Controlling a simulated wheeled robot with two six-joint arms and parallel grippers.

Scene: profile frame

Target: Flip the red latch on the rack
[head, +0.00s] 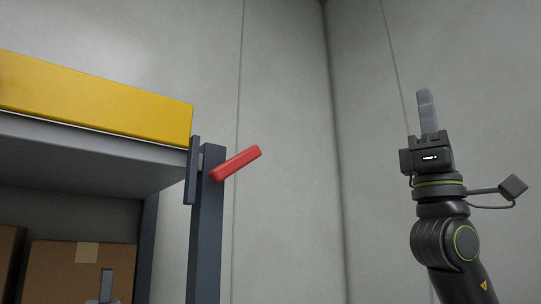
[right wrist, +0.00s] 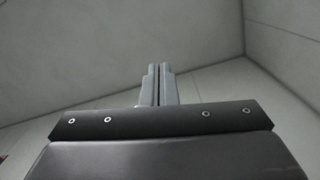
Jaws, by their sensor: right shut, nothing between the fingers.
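The red latch (head: 236,163) is a short bar joined at its left end to the top of the dark rack post (head: 206,235). It slants up to the right, its free end over open space. My right gripper (head: 426,108) points up at the right of the head view, well to the right of the latch and apart from it. Its fingers (right wrist: 158,84) are shut together with nothing between them in the right wrist view. The tip of my left gripper (head: 106,284) shows at the bottom left, in front of a box; most of it is cut off.
The rack's grey shelf (head: 90,150) carries a yellow beam (head: 95,98) along its edge. Cardboard boxes (head: 60,272) stand below the shelf. Bare grey walls meet in a corner (head: 330,120) behind. The space between the latch and my right gripper is clear.

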